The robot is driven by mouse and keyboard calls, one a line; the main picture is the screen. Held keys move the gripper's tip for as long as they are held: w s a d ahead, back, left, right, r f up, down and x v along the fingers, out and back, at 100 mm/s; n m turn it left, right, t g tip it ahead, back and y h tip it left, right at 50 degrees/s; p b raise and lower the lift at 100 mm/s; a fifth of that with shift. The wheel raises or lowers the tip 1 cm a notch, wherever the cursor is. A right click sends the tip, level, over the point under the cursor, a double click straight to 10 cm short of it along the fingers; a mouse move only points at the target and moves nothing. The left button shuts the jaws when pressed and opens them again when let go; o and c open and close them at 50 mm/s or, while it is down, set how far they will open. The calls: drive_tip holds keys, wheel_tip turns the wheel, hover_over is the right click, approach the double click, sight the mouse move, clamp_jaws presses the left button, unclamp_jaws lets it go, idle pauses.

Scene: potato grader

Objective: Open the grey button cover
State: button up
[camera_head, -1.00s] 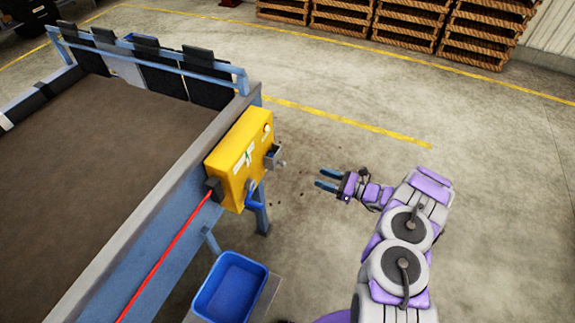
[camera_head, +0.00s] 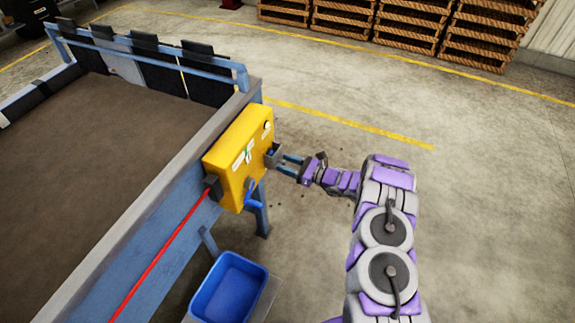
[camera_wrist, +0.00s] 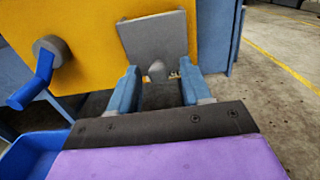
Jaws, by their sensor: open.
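The grey button cover (camera_wrist: 156,38) is a flat square plate on the yellow control box (camera_wrist: 82,28) in the wrist view. A small rounded grey knob shows at its lower edge. In the head view the grey cover (camera_head: 272,155) sits on the right side of the yellow box (camera_head: 238,155). My gripper (camera_head: 283,164) is open, its blue fingertips close to the cover. In the wrist view my gripper (camera_wrist: 158,78) has one finger on each side of the knob. I cannot tell whether the fingers touch it.
A blue lever (camera_wrist: 36,80) on a grey round mount is left of the cover. A blue bin (camera_head: 230,287) stands below the box. A red cable (camera_head: 165,256) runs along the machine's side. The concrete floor to the right is open.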

drive_tip(key=shift+c, duration=0.4)
clamp_jaws()
